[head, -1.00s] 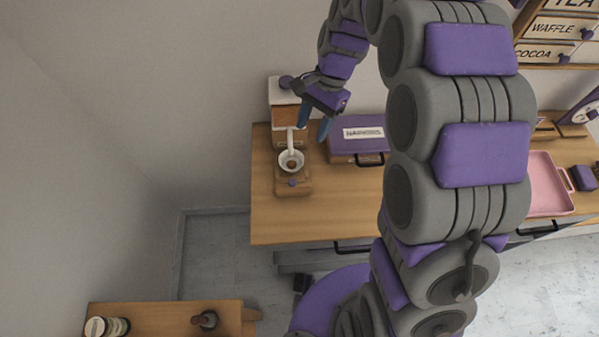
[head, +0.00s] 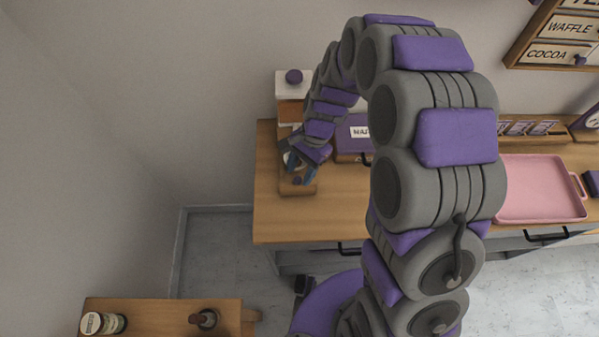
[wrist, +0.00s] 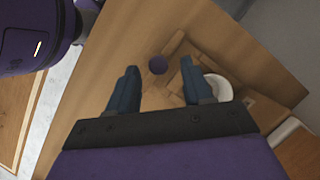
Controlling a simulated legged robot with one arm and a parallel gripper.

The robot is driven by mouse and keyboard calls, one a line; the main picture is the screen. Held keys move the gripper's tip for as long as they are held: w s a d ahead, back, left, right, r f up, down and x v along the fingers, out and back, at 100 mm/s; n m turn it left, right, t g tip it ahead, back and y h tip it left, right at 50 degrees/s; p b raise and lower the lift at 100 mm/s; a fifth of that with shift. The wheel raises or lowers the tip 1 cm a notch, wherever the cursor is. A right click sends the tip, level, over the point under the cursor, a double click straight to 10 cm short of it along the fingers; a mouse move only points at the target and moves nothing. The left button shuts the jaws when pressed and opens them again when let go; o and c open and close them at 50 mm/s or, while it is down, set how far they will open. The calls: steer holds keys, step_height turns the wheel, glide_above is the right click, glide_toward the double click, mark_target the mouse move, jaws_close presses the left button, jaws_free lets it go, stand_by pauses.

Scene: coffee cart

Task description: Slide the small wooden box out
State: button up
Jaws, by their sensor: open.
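In the wrist view the box (wrist: 180,46) is partly hidden by my right finger. My gripper (head: 301,172) is open, pointing down over the box. Nothing is held.
The white cup (wrist: 219,88) is close beside my right finger. The coffee machine (head: 293,92) rises behind the box. A purple labelled box (head: 353,139) stands to the right. The counter front (head: 280,222) is bare. A pink tray (head: 538,185) lies farther right.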

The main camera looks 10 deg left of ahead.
steer(key=shift+s+a+f, duration=0.1)
steer(key=shift+s+f, duration=0.1)
steer(key=shift+f, duration=0.3)
jaws_close()
stand_by(0.4)
